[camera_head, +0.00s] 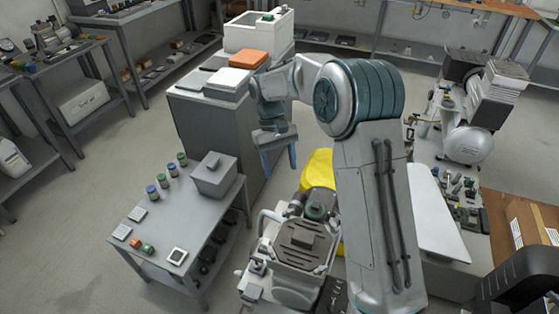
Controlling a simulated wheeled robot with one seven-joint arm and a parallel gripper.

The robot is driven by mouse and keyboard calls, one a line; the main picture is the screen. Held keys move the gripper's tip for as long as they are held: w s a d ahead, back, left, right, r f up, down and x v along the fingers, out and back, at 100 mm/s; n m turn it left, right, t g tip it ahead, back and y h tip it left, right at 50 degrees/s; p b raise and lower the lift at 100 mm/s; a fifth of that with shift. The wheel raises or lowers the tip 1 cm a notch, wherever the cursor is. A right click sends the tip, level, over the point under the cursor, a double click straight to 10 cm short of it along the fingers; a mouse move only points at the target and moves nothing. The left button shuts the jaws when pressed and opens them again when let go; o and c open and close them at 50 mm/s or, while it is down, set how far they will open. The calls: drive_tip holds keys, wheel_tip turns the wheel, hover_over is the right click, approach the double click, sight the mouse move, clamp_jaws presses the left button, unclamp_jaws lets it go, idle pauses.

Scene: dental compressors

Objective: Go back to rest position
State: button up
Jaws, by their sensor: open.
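My gripper (278,160) is open and points down, with its two blue fingers apart and nothing seen between them. It hangs in the air in front of the grey cabinet (207,135) and to the right of the small grey table (222,213). My arm rises from the bottom of the view and bends over toward the cabinet. It hides part of what lies behind it.
A compressor (302,247) stands below my gripper, with a yellow object (317,170) behind it. Another compressor (468,143) is at right. A cardboard box (522,228) is at lower right. Open floor lies at left.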

drive_tip(key=s+d+r+m+t+y, duration=0.1)
drive_tip(key=s+d+r+m+t, duration=0.1)
drive_tip(key=s+d+r, duration=0.5)
drive_tip(key=s+d+r+m+t, duration=0.2)
drive_tip(key=s+d+r+t, duration=0.15)
drive_tip(key=s+d, duration=0.4)
drive_tip(key=s+d+m+t+y, duration=0.1)
drive_tip(key=s, duration=0.8)
drive_tip(key=shift+s+d+f, duration=0.2)
drive_tip(key=shift+d, duration=0.1)
